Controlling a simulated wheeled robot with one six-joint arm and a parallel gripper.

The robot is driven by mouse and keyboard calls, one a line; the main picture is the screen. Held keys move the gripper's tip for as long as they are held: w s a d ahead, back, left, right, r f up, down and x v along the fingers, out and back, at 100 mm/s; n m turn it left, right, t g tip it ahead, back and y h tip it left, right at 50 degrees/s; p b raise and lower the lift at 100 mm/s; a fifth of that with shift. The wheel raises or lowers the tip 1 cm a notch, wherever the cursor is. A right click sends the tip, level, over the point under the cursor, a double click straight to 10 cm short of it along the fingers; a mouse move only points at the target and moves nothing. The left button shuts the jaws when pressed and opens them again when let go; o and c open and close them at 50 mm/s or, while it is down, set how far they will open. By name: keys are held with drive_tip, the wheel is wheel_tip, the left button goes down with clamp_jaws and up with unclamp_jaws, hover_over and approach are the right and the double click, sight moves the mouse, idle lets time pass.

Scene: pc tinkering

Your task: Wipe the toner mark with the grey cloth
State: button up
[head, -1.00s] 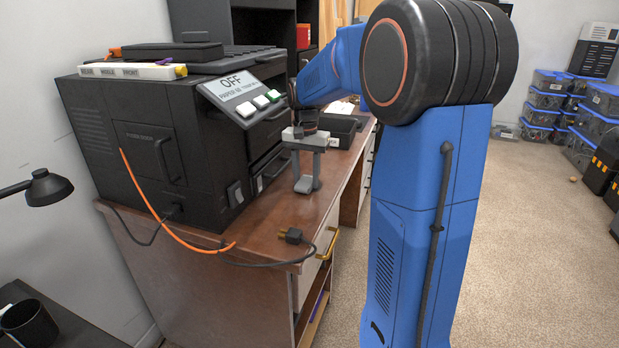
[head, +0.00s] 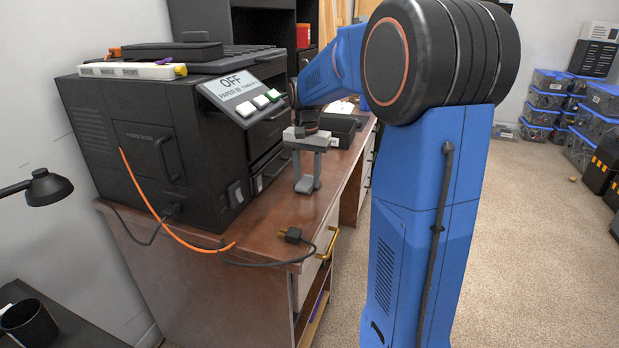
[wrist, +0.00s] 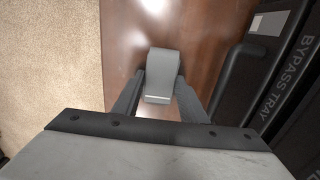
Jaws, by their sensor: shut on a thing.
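My gripper (head: 307,184) points down at the brown desktop in front of the black printer. It is shut on the grey cloth, which looks like a small folded grey pad (wrist: 162,68) between the two fingers in the wrist view. In the head view the cloth is too small to tell clearly from the fingertips. The cloth is at or very near the desk surface; I cannot tell whether it touches. I cannot make out the toner mark in either view.
The printer (head: 165,150) stands left of my gripper, its bypass tray side (wrist: 290,80) close in the wrist view. A black plug (head: 292,236) with its cable lies near the desk's front edge. A black box (head: 340,128) sits behind. The desk (head: 262,225) is clear around the gripper.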

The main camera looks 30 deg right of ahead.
drive_tip(key=shift+w+a+f, duration=0.1)
drive_tip(key=shift+w+a, duration=0.2)
drive_tip(key=shift+w, duration=0.1)
drive_tip(key=shift+s+d, duration=0.65)
drive_tip(key=shift+s, duration=0.25)
drive_tip(key=shift+w+a+r, duration=0.2)
drive_tip(key=shift+w+a, duration=0.5)
drive_tip(key=shift+w, duration=0.25)
drive_tip(key=shift+r, duration=0.15)
drive_tip(key=shift+r, duration=0.8)
